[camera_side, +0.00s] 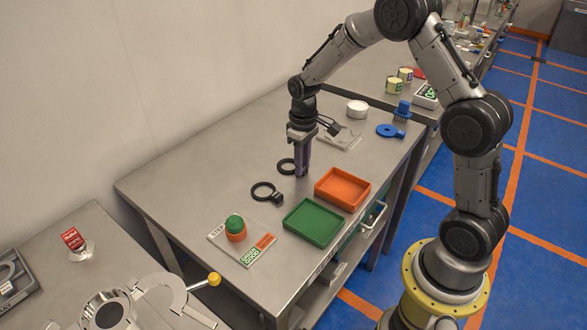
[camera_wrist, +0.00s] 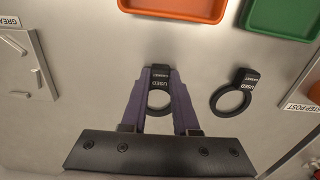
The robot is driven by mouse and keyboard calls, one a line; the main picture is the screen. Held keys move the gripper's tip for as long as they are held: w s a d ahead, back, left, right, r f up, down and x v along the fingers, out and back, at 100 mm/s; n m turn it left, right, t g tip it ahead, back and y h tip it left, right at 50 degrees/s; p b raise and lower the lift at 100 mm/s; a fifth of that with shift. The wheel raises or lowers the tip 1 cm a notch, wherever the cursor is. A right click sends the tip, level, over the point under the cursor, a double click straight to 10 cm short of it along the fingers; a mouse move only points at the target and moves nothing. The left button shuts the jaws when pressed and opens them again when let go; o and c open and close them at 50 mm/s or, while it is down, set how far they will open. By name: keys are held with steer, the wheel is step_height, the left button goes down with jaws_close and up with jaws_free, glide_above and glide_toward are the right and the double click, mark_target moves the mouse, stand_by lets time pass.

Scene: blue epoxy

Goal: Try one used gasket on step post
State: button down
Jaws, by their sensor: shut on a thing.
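My gripper (camera_side: 302,172) points down at the bench, its purple fingers closed on the tab of a black used gasket (camera_side: 286,166). In the wrist view my gripper (camera_wrist: 160,74) has the tab, marked USED, between its fingertips, and the gasket's ring (camera_wrist: 150,107) shows between the fingers. The gasket is at or very near the bench top; I cannot tell if it touches. A second used gasket (camera_side: 262,191) lies flat nearby, also in the wrist view (camera_wrist: 231,101). The step post (camera_side: 236,229), green on top and orange below, stands upright on its labelled plate (camera_side: 225,246).
A green tray (camera_side: 313,222) and an orange tray (camera_side: 343,188) sit near the bench's front edge, right of the gaskets. Behind my gripper are a pale plate (camera_side: 345,139), a white round container (camera_side: 357,109) and blue items (camera_side: 390,131). Bench space left of the gaskets is clear.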

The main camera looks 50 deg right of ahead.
steer(key=shift+r, duration=0.15)
step_height(320, 180, up, 9)
stand_by(2.2)
stand_by(0.3)
steer(key=s+a+r+n, duration=0.2)
steer(key=a+n, duration=0.1)
steer(key=a, duration=0.8)
steer(key=s+a+r+n, duration=0.2)
steer(key=s+a, duration=0.1)
steer(key=a, duration=0.9)
steer(key=shift+a+n, duration=0.2)
steer(key=shift+n, duration=0.2)
steer(key=shift+f, duration=0.1)
steer(key=shift+f, duration=2.75)
